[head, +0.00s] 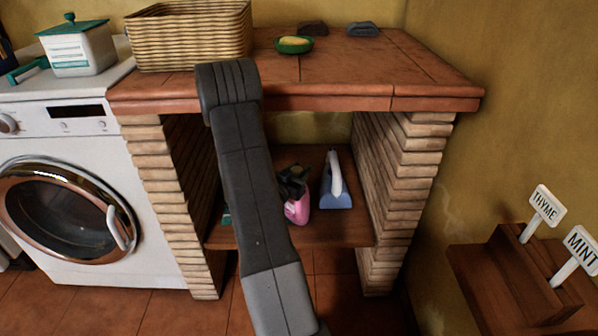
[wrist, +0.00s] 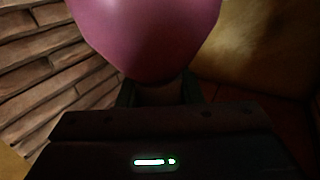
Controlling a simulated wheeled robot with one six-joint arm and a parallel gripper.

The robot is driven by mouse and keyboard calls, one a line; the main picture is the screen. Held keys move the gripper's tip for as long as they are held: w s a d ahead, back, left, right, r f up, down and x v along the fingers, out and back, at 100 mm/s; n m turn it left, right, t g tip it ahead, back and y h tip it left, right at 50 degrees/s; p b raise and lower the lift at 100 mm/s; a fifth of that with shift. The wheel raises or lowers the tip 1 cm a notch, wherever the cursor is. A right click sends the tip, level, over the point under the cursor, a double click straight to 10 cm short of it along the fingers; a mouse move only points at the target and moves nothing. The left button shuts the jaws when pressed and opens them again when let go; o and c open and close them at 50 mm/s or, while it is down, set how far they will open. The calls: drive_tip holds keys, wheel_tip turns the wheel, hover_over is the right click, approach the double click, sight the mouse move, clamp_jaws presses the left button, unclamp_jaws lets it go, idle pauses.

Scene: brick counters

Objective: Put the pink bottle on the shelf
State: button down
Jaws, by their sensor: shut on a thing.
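The pink bottle (head: 298,209) shows in the head view inside the brick counter's opening, at the level of the wooden shelf (head: 345,232). It fills the top middle of the wrist view (wrist: 150,35). My gripper (head: 292,180) is dark and partly hidden behind my arm in the head view. It is shut on the bottle. The fingers (wrist: 160,93) show dimly under the pink body in the wrist view. I cannot tell whether the bottle's base touches the shelf.
A blue and white iron-shaped thing (head: 335,185) stands on the shelf just right of the bottle. Brick pillars (head: 395,170) bound the opening on both sides. The tiled countertop (head: 370,70) is above, with a wicker basket (head: 190,38) and green dish (head: 294,45).

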drive_tip(key=shift+s+f+b, duration=0.15)
drive_tip(key=shift+f+b, duration=0.15)
drive_tip(key=shift+f, duration=0.2)
drive_tip(key=c, duration=1)
unclamp_jaws()
drive_tip(key=shift+f, duration=0.2)
drive_tip(key=shift+r, duration=0.15)
drive_tip(key=shift+r+p, duration=0.6)
drive_tip(key=shift+a+r+p, duration=0.15)
drive_tip(key=shift+r+p, duration=0.1)
drive_tip(key=shift+p, duration=0.1)
drive_tip(key=p+v, duration=0.2)
drive_tip(key=v, duration=0.9)
drive_tip(key=shift+s+a+f, duration=0.15)
drive_tip(key=shift+s+f, duration=0.05)
drive_tip(key=shift+s, duration=0.1)
